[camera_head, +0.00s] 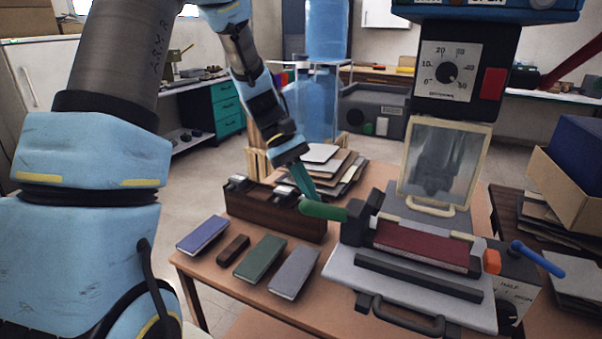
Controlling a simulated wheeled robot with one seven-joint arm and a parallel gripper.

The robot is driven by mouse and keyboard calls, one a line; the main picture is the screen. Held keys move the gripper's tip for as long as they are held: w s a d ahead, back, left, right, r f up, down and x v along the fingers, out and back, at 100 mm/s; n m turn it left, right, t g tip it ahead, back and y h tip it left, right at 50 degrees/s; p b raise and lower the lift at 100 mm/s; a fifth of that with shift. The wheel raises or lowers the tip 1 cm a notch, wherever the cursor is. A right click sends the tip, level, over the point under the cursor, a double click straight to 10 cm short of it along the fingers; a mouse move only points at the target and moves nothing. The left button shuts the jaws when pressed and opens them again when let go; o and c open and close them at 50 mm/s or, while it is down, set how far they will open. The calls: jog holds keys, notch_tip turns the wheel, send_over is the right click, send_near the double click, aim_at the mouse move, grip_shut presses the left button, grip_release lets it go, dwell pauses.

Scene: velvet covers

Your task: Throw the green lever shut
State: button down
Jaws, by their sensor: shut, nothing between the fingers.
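The green lever (323,210) sticks out to the left from the dark bracket of a press-like machine on the table. A dark red book cover (421,246) lies flat on the machine's grey bed (345,268). My gripper (309,194) has teal fingers that are shut and empty. They point down, with their tips just above or at the green lever's left part; I cannot tell whether they touch it. The machine's upper part has a dial (447,72) and a red button (493,84).
A brown wooden rack (275,212) stands left of the lever, close to my gripper. Blue (202,235), green (260,258) and grey (294,272) covers lie at the table's front left. A blue-handled lever (537,258) and an orange knob (491,261) are on the machine's right.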

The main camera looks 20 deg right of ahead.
aim_at(331, 212)
jog(key=shift+s+r, duration=0.2)
jog(key=shift+s, duration=0.35)
jog(key=shift+s+r, duration=0.2)
jog(key=shift+s, duration=0.3)
jog(key=shift+r+p, duration=0.15)
jog(key=shift+p, duration=0.25)
jog(key=shift+s+r+t, duration=0.1)
jog(key=shift+r+t, duration=0.05)
jog(key=shift+t, duration=0.15)
jog(key=shift+d+r+y+p, duration=0.15)
jog(key=shift+r+y+p, duration=0.15)
jog(key=shift+y+p, duration=0.3)
